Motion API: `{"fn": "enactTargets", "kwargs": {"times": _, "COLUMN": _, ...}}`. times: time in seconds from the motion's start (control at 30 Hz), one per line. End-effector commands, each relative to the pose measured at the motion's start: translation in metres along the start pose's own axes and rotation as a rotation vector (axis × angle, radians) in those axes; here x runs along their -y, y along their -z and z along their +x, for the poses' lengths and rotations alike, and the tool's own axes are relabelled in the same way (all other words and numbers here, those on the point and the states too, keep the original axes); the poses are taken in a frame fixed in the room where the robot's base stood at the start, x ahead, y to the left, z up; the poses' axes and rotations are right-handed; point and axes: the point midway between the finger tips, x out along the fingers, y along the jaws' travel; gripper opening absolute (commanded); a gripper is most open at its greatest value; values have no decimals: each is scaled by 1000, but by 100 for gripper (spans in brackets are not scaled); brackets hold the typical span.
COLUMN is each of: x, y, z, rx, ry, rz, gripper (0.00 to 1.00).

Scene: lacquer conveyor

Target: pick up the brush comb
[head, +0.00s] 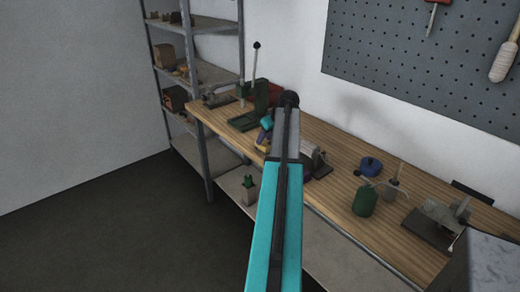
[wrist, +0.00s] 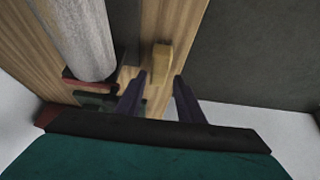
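A small yellowish wooden piece, which looks like the brush comb (wrist: 160,62), lies near the bench edge in the wrist view. Only a small yellow patch of it (head: 262,148) shows in the head view, beside my arm. My gripper (wrist: 159,76) is open, its two dark fingers apart, with the yellow piece just ahead of and partly between the tips. I cannot tell how far the tips are above it. In the head view my gripper (head: 265,136) is small and partly hidden by my own arm.
A grey roller (wrist: 78,35) on a red-based device lies left of the fingers in the wrist view. On the wooden bench (head: 340,198) stand a green lever press (head: 250,105), a green can (head: 364,200) and a blue round item (head: 370,166). Open floor lies left of the bench.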

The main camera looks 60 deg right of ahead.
Motion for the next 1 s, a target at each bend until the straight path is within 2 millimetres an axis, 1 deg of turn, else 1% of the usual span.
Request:
{"fn": "enactTargets", "kwargs": {"times": 0.13, "x": 0, "y": 0, "z": 4, "rx": 0, "ry": 1, "rz": 0, "gripper": 34}}
{"fn": "enactTargets", "kwargs": {"times": 0.23, "x": 0, "y": 0, "z": 10, "rx": 2, "ry": 2, "rz": 0, "gripper": 34}}
{"fn": "enactTargets", "kwargs": {"times": 0.63, "x": 0, "y": -1, "z": 47, "rx": 1, "ry": 2, "rz": 0, "gripper": 34}}
{"fn": "enactTargets", "kwargs": {"times": 0.77, "x": 0, "y": -2, "z": 52, "rx": 0, "ry": 1, "rz": 0, "gripper": 34}}
{"fn": "enactTargets", "kwargs": {"times": 1.0, "x": 0, "y": -2, "z": 52, "rx": 0, "ry": 0, "rz": 0, "gripper": 34}}
